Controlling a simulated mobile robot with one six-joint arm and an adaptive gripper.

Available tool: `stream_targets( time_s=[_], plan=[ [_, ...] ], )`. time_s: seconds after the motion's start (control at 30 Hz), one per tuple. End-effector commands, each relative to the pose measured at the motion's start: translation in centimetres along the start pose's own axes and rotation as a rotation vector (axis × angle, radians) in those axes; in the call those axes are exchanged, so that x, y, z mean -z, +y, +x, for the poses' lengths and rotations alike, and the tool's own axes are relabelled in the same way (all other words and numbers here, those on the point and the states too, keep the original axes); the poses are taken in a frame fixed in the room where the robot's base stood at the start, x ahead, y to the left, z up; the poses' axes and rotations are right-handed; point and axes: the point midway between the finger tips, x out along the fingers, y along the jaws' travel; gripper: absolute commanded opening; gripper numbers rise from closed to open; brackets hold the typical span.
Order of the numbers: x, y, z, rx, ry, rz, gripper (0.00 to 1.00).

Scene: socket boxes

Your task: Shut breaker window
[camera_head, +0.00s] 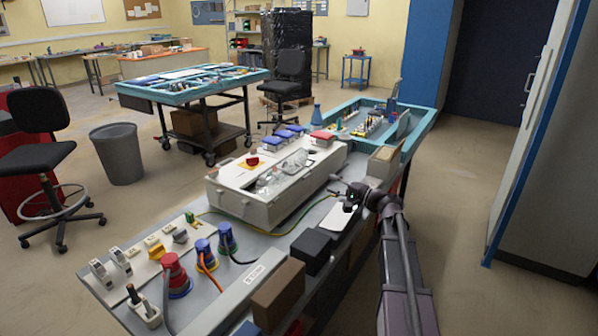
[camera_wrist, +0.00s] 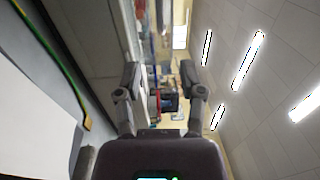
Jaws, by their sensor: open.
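The breaker window is a small clear cover (camera_head: 296,159) on top of the long light-grey socket box (camera_head: 237,205) in the head view. It seems to stand tilted up over the recess, but it is too small and see-through to be sure of its angle. My gripper (camera_head: 343,188) is beside the box's right end, apart from the window. In the wrist view my gripper (camera_wrist: 163,80) has its two fingers spread with nothing between them. The grey box wall (camera_wrist: 100,35) runs along the left there, and the window cannot be made out.
A red button (camera_head: 252,161) sits on the box top. Coloured plugs with cables, such as a red one (camera_head: 175,272), stand at the front left. A black box (camera_head: 311,250) and a brown box (camera_head: 279,294) lie along the near bench edge. A white sheet (camera_head: 339,217) lies below my gripper.

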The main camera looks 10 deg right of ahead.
Motion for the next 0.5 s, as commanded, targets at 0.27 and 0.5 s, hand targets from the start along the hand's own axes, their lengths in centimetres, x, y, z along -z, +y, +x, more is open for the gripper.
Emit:
stream_targets(
  time_s=[0.27,0.5],
  plan=[
    [0.1,0.0,1.9,0.0,-0.001,0.0,0.51],
    [0.2,-0.1,5.1,0.0,-0.001,0.0,0.51]
  ],
)
